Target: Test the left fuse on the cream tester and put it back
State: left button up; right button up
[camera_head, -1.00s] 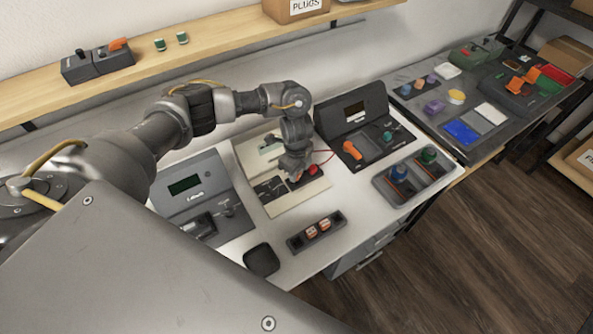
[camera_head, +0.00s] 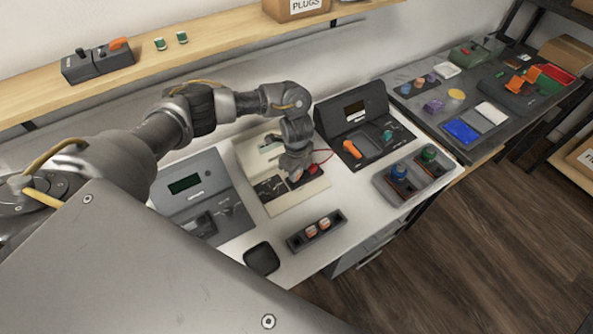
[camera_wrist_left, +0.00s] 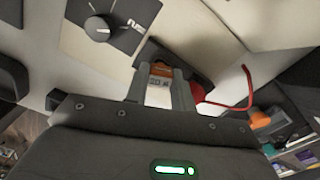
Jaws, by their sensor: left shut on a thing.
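The cream tester (camera_head: 303,203) lies flat on the white bench, with a dark dial panel (camera_head: 270,187) and a red button (camera_head: 311,169). My left gripper (camera_head: 295,176) points down over its dark socket panel, beside the button. In the left wrist view, the gripper (camera_wrist_left: 160,82) is shut on a small fuse (camera_wrist_left: 160,70) with an orange end and a pale marked body. The fuse is at the dark panel; I cannot tell whether it is seated or just above. My right gripper is not in view.
A grey meter unit (camera_head: 185,186) stands left of the tester, a black unit with an orange lever (camera_head: 352,147) right. A red wire (camera_wrist_left: 245,90) loops beside the gripper. A dark tray with blue and green knobs (camera_head: 428,154) and a small black pad (camera_head: 262,258) are near the front.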

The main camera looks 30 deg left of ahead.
pick_arm(q)
jog(key=shift+f, duration=0.5)
dwell(0.4)
jog(key=o, duration=1.4)
jog(key=shift+c, duration=0.2)
jog(key=shift+r, duration=0.2)
jog(key=shift+r+p, duration=1.35)
jog(key=shift+p, duration=0.15)
notch_tip(320, 180, up, 6)
jog(key=p, duration=0.6)
